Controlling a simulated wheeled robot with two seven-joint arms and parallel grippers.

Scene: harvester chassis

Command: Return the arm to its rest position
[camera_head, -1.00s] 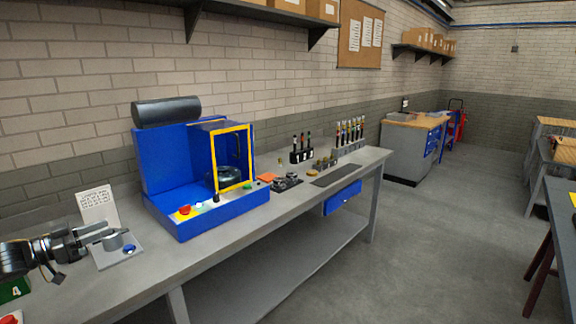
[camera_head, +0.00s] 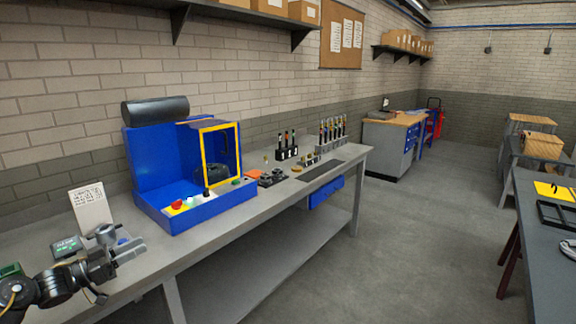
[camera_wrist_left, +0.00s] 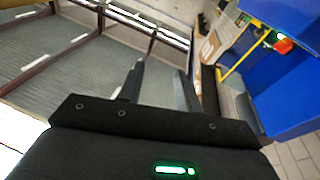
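My left arm comes in from the lower left in the head view. Its dark gripper (camera_head: 134,250) is over the front part of the workbench (camera_head: 150,280), pointing right. In the left wrist view the two fingers (camera_wrist_left: 160,85) stand apart with nothing between them, so the gripper is open and empty. A small grey cylinder on a plate (camera_head: 105,233) with a blue knob is just behind the gripper; I cannot tell the exact gap. My right gripper is not in view.
A blue machine (camera_head: 160,165) with a yellow-framed guard stands on the bench right of the gripper. A small device with a green display (camera_head: 67,247) and a white text card (camera_head: 91,207) are behind the arm.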

